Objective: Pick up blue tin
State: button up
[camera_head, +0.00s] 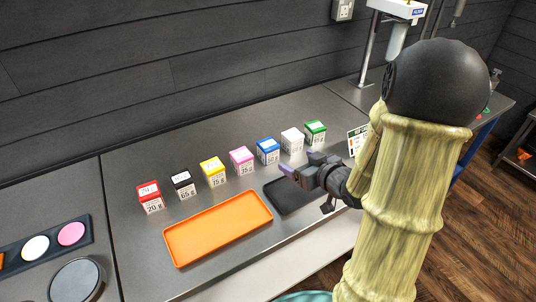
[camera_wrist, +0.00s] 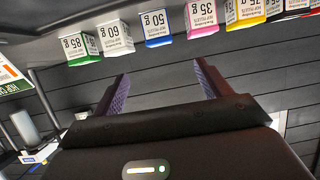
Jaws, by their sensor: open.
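The blue tin (camera_head: 267,151) stands upright on the grey counter in a row of coloured tins, between a pink tin (camera_head: 241,160) and a white tin (camera_head: 292,140). It has a blue top and a white label. In the wrist view the blue tin (camera_wrist: 156,28) shows upside down at the top, labelled 50 g, ahead of the fingers. My gripper (camera_head: 298,163) is open and empty, apart from the tins, on the near side of the row. In the wrist view my gripper (camera_wrist: 162,84) shows two spread purple-lined fingers with nothing between them.
An orange tray (camera_head: 218,262) lies in front of the row, and a dark tray (camera_head: 283,204) lies below my gripper. Red (camera_head: 150,197), black (camera_head: 183,184), yellow (camera_head: 213,171) and green (camera_head: 315,132) tins share the row. A small sign (camera_head: 357,140) stands to the right. The wall is behind.

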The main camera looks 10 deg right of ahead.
aim_at(272, 147)
jog(key=shift+w, duration=0.1)
jog(key=p+x, duration=0.2)
jog(key=x, duration=1)
jog(key=shift+w+a+f, duration=0.15)
jog(key=shift+w+a, duration=0.05)
jog(key=shift+w, duration=0.35)
jog(key=p+x, duration=0.1)
jog(key=x, duration=0.3)
jog(key=c, duration=1.1)
